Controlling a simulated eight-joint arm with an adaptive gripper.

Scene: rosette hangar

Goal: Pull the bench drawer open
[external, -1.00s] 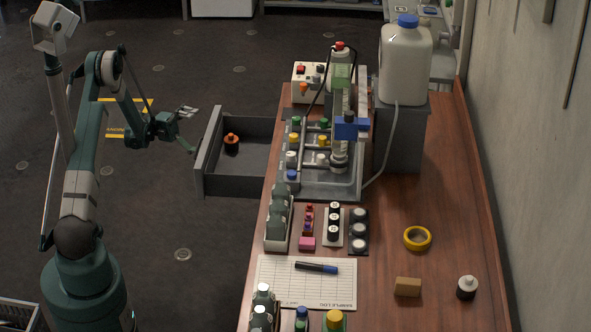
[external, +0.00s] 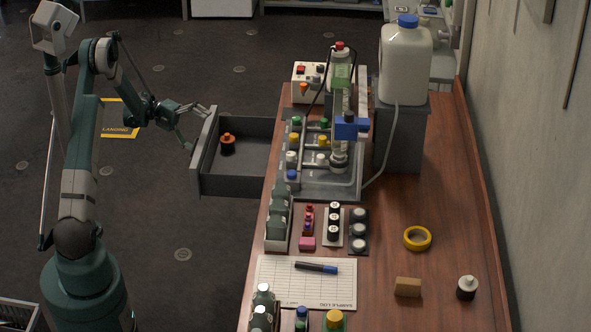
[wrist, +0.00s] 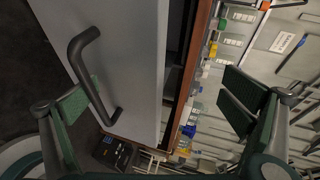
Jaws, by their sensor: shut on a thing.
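The grey bench drawer (external: 240,184) stands well out from the left side of the wooden bench in the external view. In the wrist view its grey front (wrist: 135,50) fills the left middle, with a dark bar handle (wrist: 93,85) on it. My gripper (external: 199,129) is at the drawer's outer face. In the wrist view my gripper (wrist: 155,108) shows its left pad overlapping the handle and its right pad off to the right. The pads look spread, and the exact contact on the handle is unclear. The handle is hidden in the external view.
An orange-topped dark object (external: 227,144) lies in the drawer. The bench (external: 400,210) carries a bottle rack, a large white jug (external: 405,65), a paper sheet (external: 310,288) and small bottles.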

